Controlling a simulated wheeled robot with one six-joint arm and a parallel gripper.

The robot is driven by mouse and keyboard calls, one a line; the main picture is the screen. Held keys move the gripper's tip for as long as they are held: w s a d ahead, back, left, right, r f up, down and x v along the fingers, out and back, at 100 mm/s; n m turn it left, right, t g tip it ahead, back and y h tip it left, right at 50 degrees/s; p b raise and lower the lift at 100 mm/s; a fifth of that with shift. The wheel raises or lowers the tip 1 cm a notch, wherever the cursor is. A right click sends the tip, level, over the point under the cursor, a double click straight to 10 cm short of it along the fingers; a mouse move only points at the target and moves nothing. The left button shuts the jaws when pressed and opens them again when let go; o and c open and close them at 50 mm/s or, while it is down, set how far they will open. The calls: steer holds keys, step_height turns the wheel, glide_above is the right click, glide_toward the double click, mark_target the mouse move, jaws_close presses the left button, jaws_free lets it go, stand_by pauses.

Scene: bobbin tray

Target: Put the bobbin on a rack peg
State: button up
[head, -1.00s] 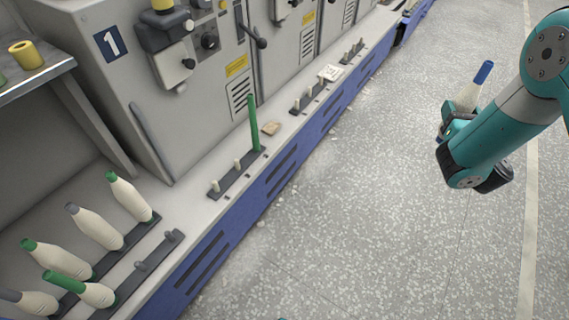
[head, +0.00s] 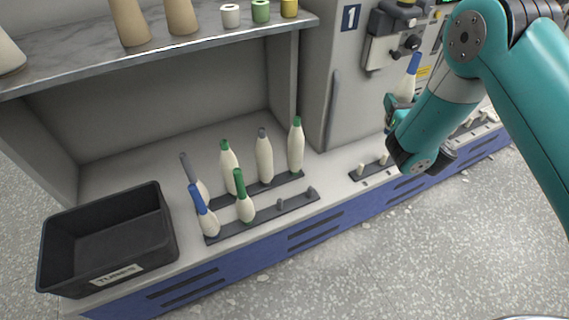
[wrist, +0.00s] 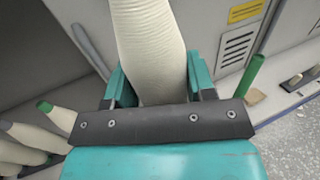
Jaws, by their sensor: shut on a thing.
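My gripper (head: 396,106) is shut on a cream bobbin with a blue top (head: 408,82), held upright with a slight tilt in front of the machine. The held bobbin's body also fills the top middle of the wrist view (wrist: 150,45), between the two fingers. The rack (head: 262,220) stands on the ledge to the left, with two rows. Its back row holds several bobbins with grey and green tops. Its front row holds a blue-topped bobbin (head: 207,222) and a green-topped bobbin (head: 244,208). Two bare pegs (head: 280,203) show at the front row's right end.
A black bin labelled TUBES (head: 105,275) sits left of the rack. A shelf (head: 200,47) with cones and small spools overhangs the ledge. A machine cabinet (head: 335,100) and a strip of short pegs (head: 372,171) lie to the right.

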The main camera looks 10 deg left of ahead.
steer(key=s+a+f+n+g+y+b, duration=0.1)
steer(key=s+a+f+y+b, duration=0.1)
steer(key=s+a+f+b, duration=0.3)
steer(key=s+a+f+n+g+y+b, duration=0.15)
steer(key=a+f+b, duration=0.25)
steer(key=a+b, duration=0.4)
steer(key=s+a+f+n+y+b, duration=0.2)
steer(key=s+a+f+y+b, duration=0.15)
steer(key=a+b, duration=0.25)
steer(key=shift+h, duration=0.5)
steer(key=f+b, duration=0.3)
steer(key=f, duration=0.1)
steer(key=f+b, duration=0.2)
steer(key=shift+s+a+b, duration=0.2)
steer(key=shift+s+b, duration=0.05)
steer(key=shift+b, duration=0.1)
steer(key=shift+d+f+b, duration=0.1)
steer(key=shift+f+b, duration=0.45)
steer(key=shift+b, duration=0.05)
steer(key=o, duration=0.7)
steer(key=shift+c, duration=0.2)
